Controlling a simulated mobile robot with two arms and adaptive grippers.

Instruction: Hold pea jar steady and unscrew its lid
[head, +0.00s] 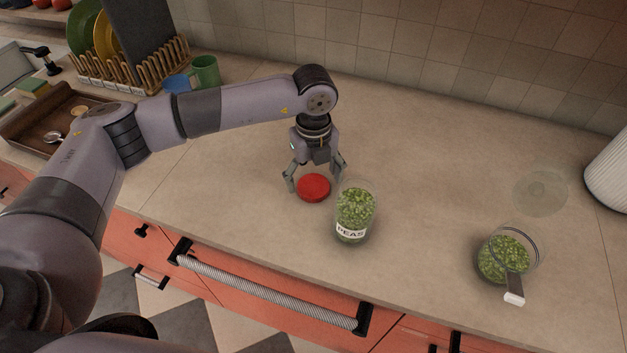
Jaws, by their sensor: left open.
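The pea jar (355,214) is clear glass, full of green peas, with a white label reading "PEAS". It stands upright on the counter with no lid on it. A round red lid (313,188) lies on the counter just left of the jar. My left gripper (315,187) points down at the lid, its open fingers on either side of it. Whether the fingers touch the lid I cannot tell. My right gripper is not in view.
A glass container of peas with a handle (503,260) stands at the right, with a clear round lid (540,191) behind it. A dish rack (130,67), cups and a brown tray (57,124) are at the left. The counter's middle back is clear.

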